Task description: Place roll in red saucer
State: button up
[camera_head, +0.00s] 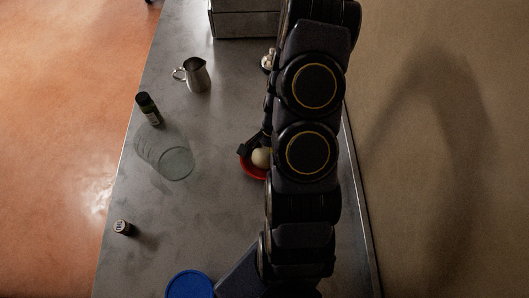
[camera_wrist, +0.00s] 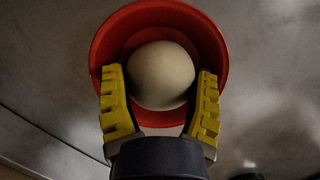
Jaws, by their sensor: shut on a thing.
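The red saucer (camera_head: 250,171) stands on the grey counter, partly hidden behind my arm in the head view. In the wrist view the red saucer (camera_wrist: 108,42) surrounds a pale round roll (camera_wrist: 162,76). The roll (camera_head: 261,157) shows beside my arm in the head view, over the saucer. My gripper (camera_wrist: 158,88) has its yellow-padded fingers on both sides of the roll and is shut on it. The fingertips lie within the saucer's outline. Whether the roll touches the saucer's bottom cannot be told.
A metal pitcher (camera_head: 196,76), a dark bottle (camera_head: 148,108) and a clear glass container (camera_head: 176,161) stand on the left. A small jar (camera_head: 122,227) and a blue round item (camera_head: 190,285) are nearer. A metal box (camera_head: 245,22) stands at the back.

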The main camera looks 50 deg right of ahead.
jog(key=o, duration=0.7)
jog(key=shift+f, duration=0.1)
jog(key=v, duration=1.2)
jog(key=a+r+n, duration=0.8)
jog(key=a+r, duration=0.2)
jog(key=a, duration=0.1)
jog(key=s+a+r+n+h, duration=0.1)
jog(key=s+a+r+n, duration=0.1)
jog(key=s+n, duration=0.1)
jog(key=s+a+r+n+g+h, duration=0.1)
jog(key=s+a+r+n, duration=0.2)
jog(key=n, duration=0.1)
jog(key=s+a+r+n+h, duration=0.1)
jog(key=s+a+r+n, duration=0.1)
jog(key=s+a+n, duration=0.1)
jog(key=shift+s+a+r, duration=0.15)
jog(key=shift+s+r, duration=0.2)
jog(key=shift+r, duration=0.05)
